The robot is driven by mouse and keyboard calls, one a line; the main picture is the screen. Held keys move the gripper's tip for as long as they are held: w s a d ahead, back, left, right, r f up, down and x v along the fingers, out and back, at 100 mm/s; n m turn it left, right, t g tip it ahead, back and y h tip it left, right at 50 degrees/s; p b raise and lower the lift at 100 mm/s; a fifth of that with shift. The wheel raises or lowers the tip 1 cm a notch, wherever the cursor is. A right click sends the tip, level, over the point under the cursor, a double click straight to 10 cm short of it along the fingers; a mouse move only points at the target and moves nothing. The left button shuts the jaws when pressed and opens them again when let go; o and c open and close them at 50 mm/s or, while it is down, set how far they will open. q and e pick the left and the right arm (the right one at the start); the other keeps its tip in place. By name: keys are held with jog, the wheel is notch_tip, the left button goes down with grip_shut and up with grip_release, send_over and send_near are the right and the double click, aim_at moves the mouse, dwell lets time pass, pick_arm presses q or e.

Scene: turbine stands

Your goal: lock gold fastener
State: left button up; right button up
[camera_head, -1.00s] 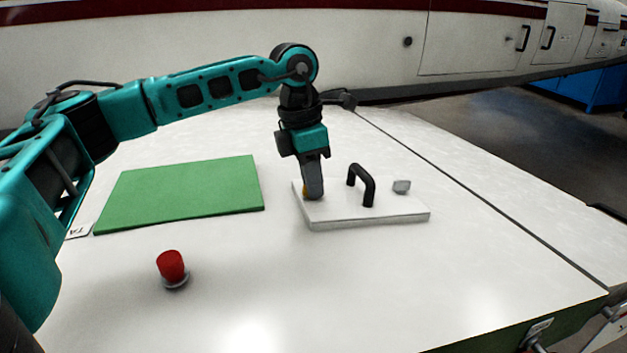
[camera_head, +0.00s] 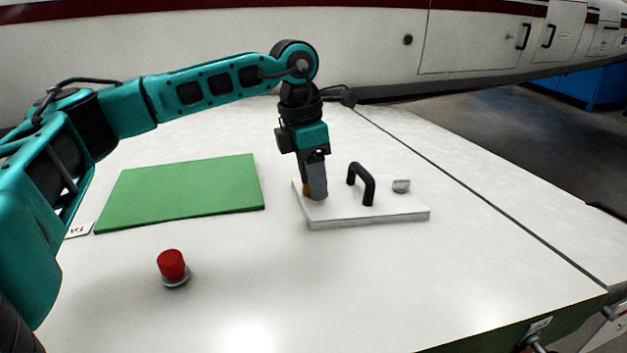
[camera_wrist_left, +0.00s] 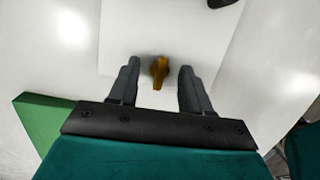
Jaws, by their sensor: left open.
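The gold fastener (camera_wrist_left: 159,70) sits on the white plate (camera_wrist_left: 120,40) and lies between the open fingers of my left gripper (camera_wrist_left: 159,80) in the left wrist view. A gap shows on each side of it. In the head view my left gripper (camera_head: 316,195) points down at the left end of the white plate (camera_head: 370,216). Only a sliver of the gold fastener (camera_head: 306,188) shows beside the fingers there; the rest is hidden. My right gripper is not in view.
A black handle (camera_head: 364,184) stands on the plate, with a grey fastener (camera_head: 401,186) to its right. A green mat (camera_head: 185,193) lies left. A red button (camera_head: 171,266) stands near the front. The table around the plate is mostly clear.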

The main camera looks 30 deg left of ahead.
pick_arm(q)
jog(key=shift+w+r+p, duration=0.15)
jog(key=shift+r+p, duration=0.75)
jog(key=shift+r, duration=0.3)
jog(key=shift+w+r+p, duration=0.15)
jog(key=shift+r+p, duration=0.7)
jog(key=shift+r, duration=0.35)
jog(key=shift+d, duration=0.1)
